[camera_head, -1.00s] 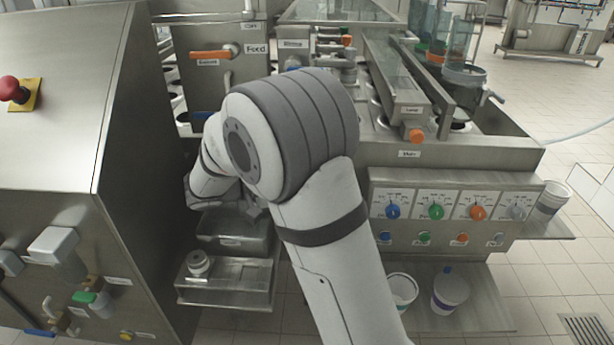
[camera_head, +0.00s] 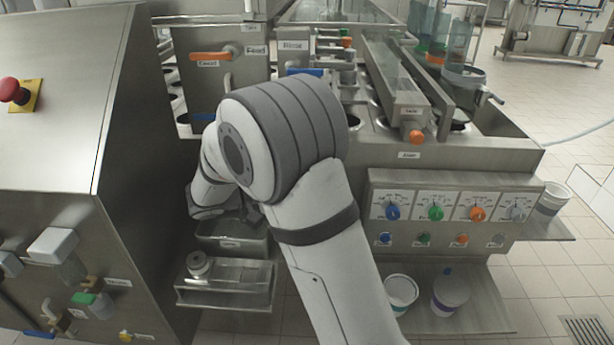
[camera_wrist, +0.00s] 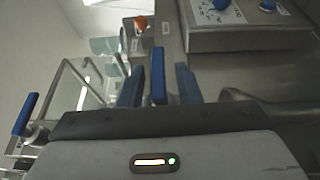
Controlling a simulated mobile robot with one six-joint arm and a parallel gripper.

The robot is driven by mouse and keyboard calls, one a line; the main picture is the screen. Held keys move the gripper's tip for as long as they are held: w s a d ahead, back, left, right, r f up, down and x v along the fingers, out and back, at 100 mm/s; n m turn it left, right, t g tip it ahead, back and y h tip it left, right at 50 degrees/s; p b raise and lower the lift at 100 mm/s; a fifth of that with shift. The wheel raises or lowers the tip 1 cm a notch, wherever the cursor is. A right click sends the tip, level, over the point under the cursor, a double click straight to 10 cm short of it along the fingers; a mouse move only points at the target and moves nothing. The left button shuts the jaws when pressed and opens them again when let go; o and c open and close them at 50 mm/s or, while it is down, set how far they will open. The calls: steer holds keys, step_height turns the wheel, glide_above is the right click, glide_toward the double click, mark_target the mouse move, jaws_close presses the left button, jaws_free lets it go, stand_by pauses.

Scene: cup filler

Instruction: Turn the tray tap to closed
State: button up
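In the wrist view, my gripper (camera_wrist: 159,88) points up the picture with its two dark blue fingers apart. A bright blue lever handle (camera_wrist: 158,76) shows between the fingers, with a narrow gap on each side. I cannot tell how deep it sits between them. It may be the tray tap, but no label on it is readable. In the head view, my arm hides the gripper and this lever. A tray (camera_head: 232,238) shows partly below my wrist.
A second blue handle (camera_wrist: 26,114) stands at the left of the wrist view. A panel with knobs (camera_head: 455,206) is right of my arm. A cabinet (camera_head: 60,120) stands close on the left. A lower shelf (camera_head: 228,292) holds a small round container (camera_head: 198,265).

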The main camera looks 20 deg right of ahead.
steer(key=shift+o, duration=0.2)
steer(key=shift+a+r, duration=0.1)
steer(key=shift+a, duration=0.1)
steer(key=a, duration=0.7)
steer(key=shift+s, duration=0.25)
steer(key=shift+a, duration=0.1)
